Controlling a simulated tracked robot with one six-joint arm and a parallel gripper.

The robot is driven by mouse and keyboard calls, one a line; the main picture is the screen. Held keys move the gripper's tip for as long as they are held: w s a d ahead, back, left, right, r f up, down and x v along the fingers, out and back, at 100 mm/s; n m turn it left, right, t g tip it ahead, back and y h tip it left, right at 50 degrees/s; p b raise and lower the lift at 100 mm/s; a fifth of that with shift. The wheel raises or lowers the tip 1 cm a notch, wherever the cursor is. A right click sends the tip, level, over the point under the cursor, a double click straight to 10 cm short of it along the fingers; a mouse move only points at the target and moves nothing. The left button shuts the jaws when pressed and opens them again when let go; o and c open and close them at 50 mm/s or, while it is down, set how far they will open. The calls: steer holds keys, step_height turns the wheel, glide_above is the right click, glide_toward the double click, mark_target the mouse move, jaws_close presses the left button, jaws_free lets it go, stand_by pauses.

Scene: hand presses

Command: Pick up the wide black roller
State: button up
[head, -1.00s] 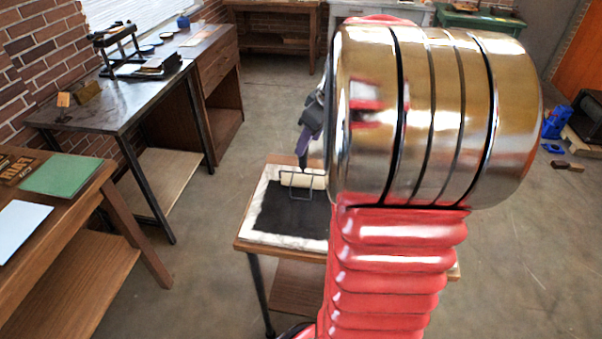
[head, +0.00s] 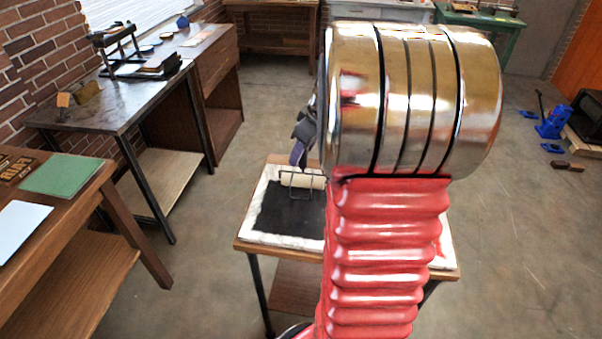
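A roller with a pale cream cylinder (head: 302,180) and a dark wire frame lies on the black patch (head: 280,218) of a white-edged slab on a small wooden table (head: 262,250). I see no clearly black cylinder. My gripper (head: 302,162), dark with a purple-grey part, points down just above or at the roller's far side. I cannot tell if it touches it. My arm hides part of the gripper and the right end of the roller. Whether the fingers are open or shut does not show.
A metal-topped bench (head: 110,95) with a hand press (head: 140,62) stands at the left. A wooden table (head: 60,270) with a green sheet (head: 62,175) is nearer. A blue tool (head: 552,122) stands at the right. The floor between is clear.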

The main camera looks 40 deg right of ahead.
steer(key=shift+c, duration=0.4)
steer(key=c, duration=1)
steer(key=shift+o, duration=0.2)
steer(key=shift+r, duration=0.15)
step_height(320, 180, up, 10)
steer(key=shift+f, duration=0.1)
steer(key=shift+s, duration=0.1)
stand_by(0.4)
